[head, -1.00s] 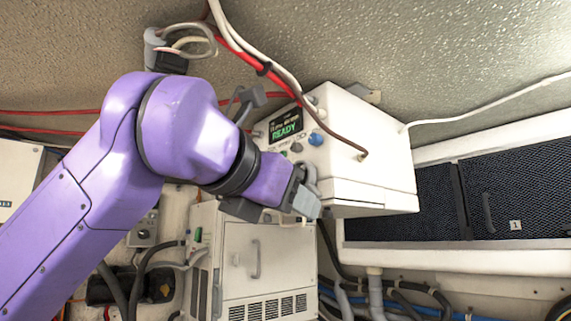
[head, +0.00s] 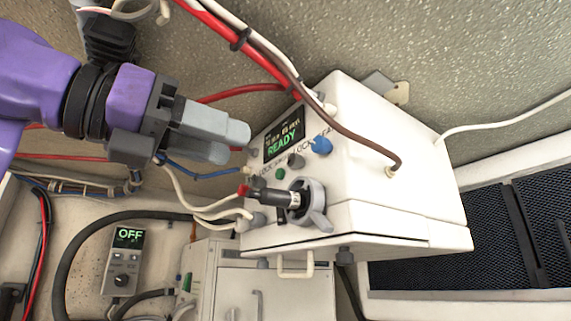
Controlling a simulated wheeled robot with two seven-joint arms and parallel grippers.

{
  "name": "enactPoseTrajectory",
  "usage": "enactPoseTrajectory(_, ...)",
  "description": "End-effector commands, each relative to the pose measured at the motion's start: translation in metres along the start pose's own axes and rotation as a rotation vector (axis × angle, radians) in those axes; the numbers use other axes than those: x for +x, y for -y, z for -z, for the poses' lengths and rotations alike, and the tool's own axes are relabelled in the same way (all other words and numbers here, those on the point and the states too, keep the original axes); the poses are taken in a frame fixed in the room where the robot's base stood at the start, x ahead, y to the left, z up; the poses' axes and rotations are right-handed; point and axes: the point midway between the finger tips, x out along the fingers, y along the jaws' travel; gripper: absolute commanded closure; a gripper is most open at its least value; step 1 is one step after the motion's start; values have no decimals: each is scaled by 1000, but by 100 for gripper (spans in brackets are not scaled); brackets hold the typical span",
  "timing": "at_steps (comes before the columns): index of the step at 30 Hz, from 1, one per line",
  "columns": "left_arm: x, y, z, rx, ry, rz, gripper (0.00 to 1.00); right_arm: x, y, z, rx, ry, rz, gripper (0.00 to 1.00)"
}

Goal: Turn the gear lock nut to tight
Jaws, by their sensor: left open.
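A grey lobed ring (head: 312,207), which looks like the gear lock nut, sits on the front of a white box. A black lever (head: 268,196) with a red tip sticks out through it to the left. My left gripper (head: 232,143) is open and empty, up and to the left of the nut and apart from it. Its fingers point right, toward the box's display (head: 284,139), which reads READY. Small lettering on the front is partly hidden or too small to read. My right gripper is not in view.
The white box (head: 395,185) has a blue knob (head: 322,146) and a green button (head: 280,173) above the nut. Red, white and brown cables run over and beside it. A small grey panel (head: 125,262) reading OFF is at lower left.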

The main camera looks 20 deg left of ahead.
Motion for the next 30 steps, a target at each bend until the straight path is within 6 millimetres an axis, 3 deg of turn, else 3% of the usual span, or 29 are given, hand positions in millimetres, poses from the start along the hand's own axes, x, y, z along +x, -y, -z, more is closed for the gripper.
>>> enactPoseTrajectory(6, 52, 0, -2, -1, -5, -1, 54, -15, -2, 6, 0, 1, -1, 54)
enactPoseTrajectory(10, 75, 0, -2, -1, -4, -1, 54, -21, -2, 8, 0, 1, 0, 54)
enactPoseTrajectory(15, 89, 0, -1, -1, -1, -1, 54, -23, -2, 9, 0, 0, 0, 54)
enactPoseTrajectory(22, 90, 0, 0, -1, -1, -1, 54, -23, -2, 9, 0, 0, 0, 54)
enactPoseTrajectory(27, 90, 0, 0, -1, -1, -1, 100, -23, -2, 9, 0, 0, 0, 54)
enactPoseTrajectory(30, 90, 0, 0, -1, -2, -1, 100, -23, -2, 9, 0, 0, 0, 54)
